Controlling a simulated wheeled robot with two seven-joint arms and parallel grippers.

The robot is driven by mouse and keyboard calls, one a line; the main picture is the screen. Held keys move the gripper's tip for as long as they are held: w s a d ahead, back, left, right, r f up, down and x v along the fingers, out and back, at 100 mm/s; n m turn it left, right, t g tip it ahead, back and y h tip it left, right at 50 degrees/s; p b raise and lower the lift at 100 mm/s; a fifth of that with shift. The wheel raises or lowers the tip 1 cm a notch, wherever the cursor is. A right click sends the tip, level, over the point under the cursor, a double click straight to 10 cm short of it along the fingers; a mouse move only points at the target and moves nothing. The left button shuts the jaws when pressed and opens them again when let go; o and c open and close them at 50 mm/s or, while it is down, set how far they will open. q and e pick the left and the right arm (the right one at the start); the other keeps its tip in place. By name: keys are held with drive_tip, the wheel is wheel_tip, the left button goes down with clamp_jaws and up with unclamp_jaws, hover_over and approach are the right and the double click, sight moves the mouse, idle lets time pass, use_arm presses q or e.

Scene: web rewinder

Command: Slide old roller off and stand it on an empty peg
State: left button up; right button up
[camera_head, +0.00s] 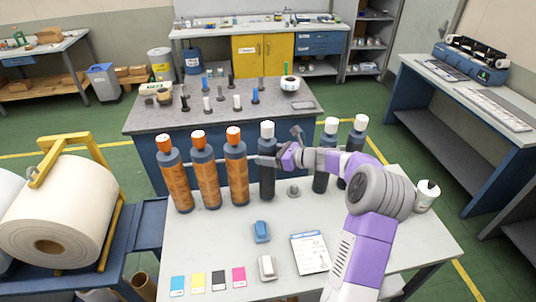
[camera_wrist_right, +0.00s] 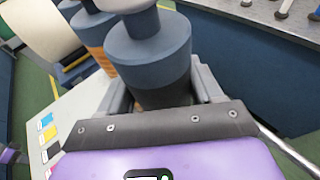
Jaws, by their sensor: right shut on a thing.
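My right gripper (camera_head: 279,161) is shut around the upper body of a dark roller with a white cap (camera_head: 267,142). In the right wrist view the roller (camera_wrist_right: 152,58) stands between the two fingers (camera_wrist_right: 162,95). A short grey empty peg (camera_head: 293,191) is on the table just right of it. Three orange-capped brown rollers (camera_head: 203,170) stand to the left. Two dark white-capped rollers (camera_head: 322,177) stand to the right, partly behind my arm.
The grey table (camera_head: 205,245) also holds a blue item (camera_head: 261,231), a white item (camera_head: 267,267), a printed sheet (camera_head: 310,252), colour cards (camera_head: 219,280) and a white bottle (camera_head: 427,195). A large white roll (camera_head: 65,215) is at left. Another bench (camera_head: 150,122) stands behind.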

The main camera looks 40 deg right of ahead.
drive_tip(key=o, duration=1.3)
drive_tip(key=shift+s, duration=0.1)
drive_tip(key=v, duration=0.7)
drive_tip(key=shift+s+r+p, duration=0.1)
drive_tip(key=shift+s+p, duration=0.1)
drive_tip(key=shift+p, duration=0.15)
